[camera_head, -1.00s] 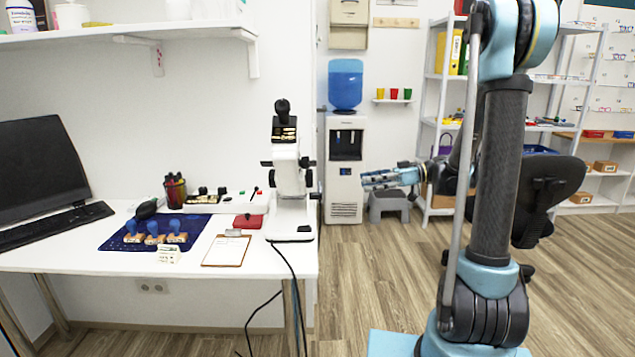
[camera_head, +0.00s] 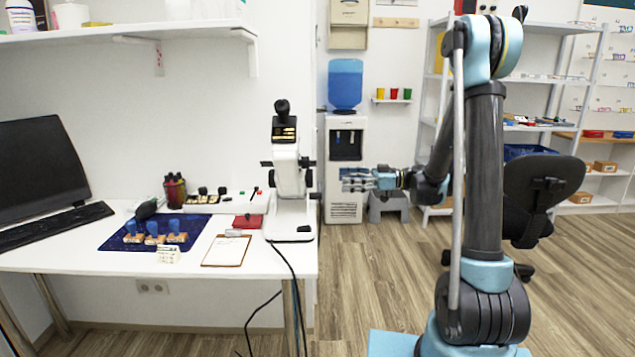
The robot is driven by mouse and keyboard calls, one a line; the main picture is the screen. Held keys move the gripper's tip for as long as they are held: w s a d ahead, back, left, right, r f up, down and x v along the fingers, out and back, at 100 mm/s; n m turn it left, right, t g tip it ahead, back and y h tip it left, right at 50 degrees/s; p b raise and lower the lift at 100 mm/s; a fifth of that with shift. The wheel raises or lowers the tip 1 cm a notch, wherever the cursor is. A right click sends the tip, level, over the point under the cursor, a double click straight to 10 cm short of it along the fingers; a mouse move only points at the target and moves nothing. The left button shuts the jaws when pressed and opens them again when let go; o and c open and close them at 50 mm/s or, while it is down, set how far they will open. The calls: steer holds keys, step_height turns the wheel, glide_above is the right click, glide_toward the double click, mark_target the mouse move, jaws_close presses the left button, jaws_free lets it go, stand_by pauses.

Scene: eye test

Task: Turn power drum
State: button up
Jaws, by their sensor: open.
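A white optical instrument (camera_head: 291,190) with a black eyepiece on top stands upright at the right end of the white desk. Small black knobs (camera_head: 308,178) stick out from its right side; they are too small for me to tell which is the power drum. My gripper (camera_head: 345,180) is open and empty, with its fingers pointing left toward the instrument. In the picture it is a short way right of the knobs and apart from them. How far it is in depth I cannot tell.
The white desk (camera_head: 100,262) holds a monitor (camera_head: 40,165), a blue mat (camera_head: 115,240) with stamps, a clipboard (camera_head: 227,251) and a red pad (camera_head: 247,222). A black cable hangs from the instrument. A water cooler (camera_head: 345,150) and an office chair (camera_head: 540,190) stand behind on open floor.

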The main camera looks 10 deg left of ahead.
steer(key=x, duration=1)
steer(key=shift+a, duration=0.25)
steer(key=shift+c, duration=0.3)
steer(key=c, duration=1)
